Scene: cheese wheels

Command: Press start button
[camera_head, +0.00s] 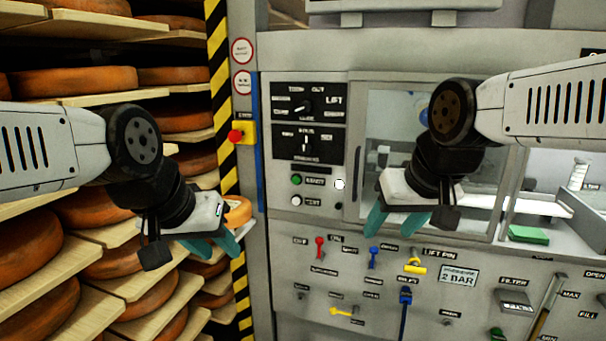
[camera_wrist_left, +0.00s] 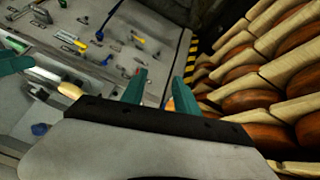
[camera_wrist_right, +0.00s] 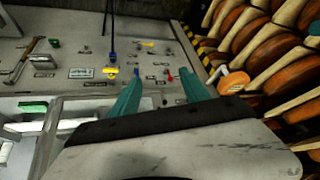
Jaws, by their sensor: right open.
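The green button (camera_head: 296,180) sits on the grey machine front, left of a small label that I read as start. A white button (camera_head: 296,201) is just below it. My left gripper (camera_head: 222,247) is in front of the shelf and striped post, below and left of the green button. Its teal fingers stand apart and seem empty, also in the left wrist view (camera_wrist_left: 161,78). My right gripper (camera_head: 405,228) is in front of the machine's window, right of and below the green button. Its fingers are apart and empty in the right wrist view (camera_wrist_right: 160,76).
Two dials (camera_head: 304,107) are above the green button. Coloured levers (camera_head: 373,257) stick out below. Cheese wheels (camera_head: 75,82) fill wooden shelves at left.

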